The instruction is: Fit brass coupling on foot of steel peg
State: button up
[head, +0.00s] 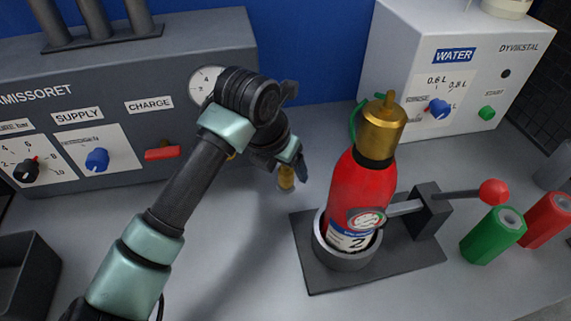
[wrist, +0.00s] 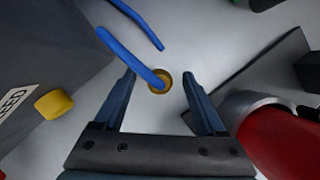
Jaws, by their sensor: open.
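A small brass coupling (head: 286,179) is on the grey bench in front of the machines. In the wrist view its round brass rim (wrist: 163,89) shows between my fingers, with the end of a blue hose-like piece (wrist: 140,62) over or in its opening; I cannot tell which. My gripper (head: 290,166) is open above the coupling. In the wrist view both fingers (wrist: 159,78) stand apart, one on each side of it, with bare bench showing between. I cannot make out a steel peg in either view.
A red extinguisher (head: 361,195) with a brass top stands in a grey holder on a dark plate (head: 310,272), right of my gripper. Beside it are a red-knobbed lever (head: 493,192) and a green cylinder (head: 492,235). Grey (head: 120,105) and white (head: 445,70) machines stand behind.

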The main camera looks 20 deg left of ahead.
jog(key=v, duration=1.3)
jog(key=shift+s, duration=0.1)
